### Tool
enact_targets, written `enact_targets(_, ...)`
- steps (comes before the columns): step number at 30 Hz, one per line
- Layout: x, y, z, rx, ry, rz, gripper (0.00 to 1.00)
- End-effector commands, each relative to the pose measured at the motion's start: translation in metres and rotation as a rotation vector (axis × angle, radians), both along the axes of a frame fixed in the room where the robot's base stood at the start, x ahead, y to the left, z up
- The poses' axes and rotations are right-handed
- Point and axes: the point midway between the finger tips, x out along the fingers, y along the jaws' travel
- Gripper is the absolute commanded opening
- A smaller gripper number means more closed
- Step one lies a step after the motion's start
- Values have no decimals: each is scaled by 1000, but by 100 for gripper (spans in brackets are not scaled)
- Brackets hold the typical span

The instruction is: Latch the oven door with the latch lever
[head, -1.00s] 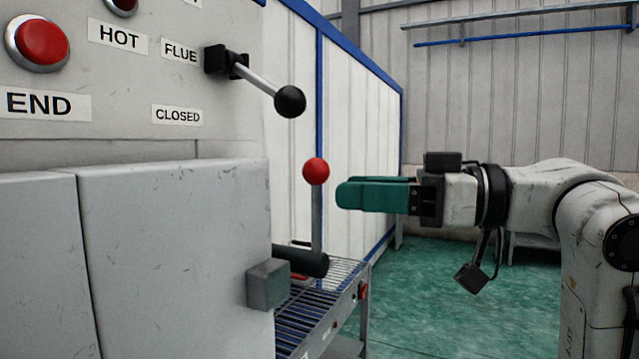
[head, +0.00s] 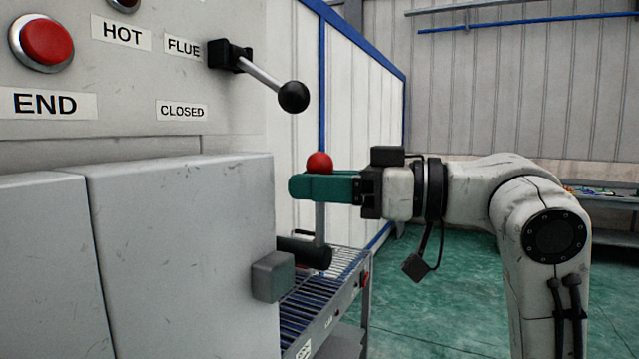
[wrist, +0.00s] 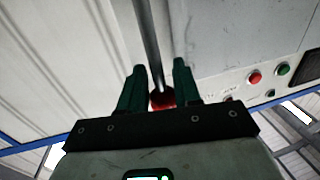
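The latch lever (head: 320,222) is a grey rod with a red ball on top (head: 319,161). It stands upright by a dark cylinder (head: 308,252) at the right edge of the grey oven door (head: 185,250). My gripper (head: 298,187) has teal fingers and is at the rod just under the ball, hiding part of the rod in the head view. In the wrist view, the fingers (wrist: 160,66) are apart, with the rod (wrist: 150,40) and the red ball (wrist: 162,98) between them and gaps visible. Whether either finger touches the rod is unclear.
A flue lever with a black knob (head: 293,96) sticks out above my gripper. A grey block (head: 272,276) juts from the door's right edge. A roller conveyor (head: 325,300) lies below.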

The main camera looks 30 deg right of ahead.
Motion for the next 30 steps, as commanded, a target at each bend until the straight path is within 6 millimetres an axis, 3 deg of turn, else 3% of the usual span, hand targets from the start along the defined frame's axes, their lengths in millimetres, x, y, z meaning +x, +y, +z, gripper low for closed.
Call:
enact_targets(9,0,0,1,0,-1,-1,0)
enact_targets(25,0,-2,5,3,-11,-5,0)
enact_targets(30,13,0,6,-20,-29,-7,0)
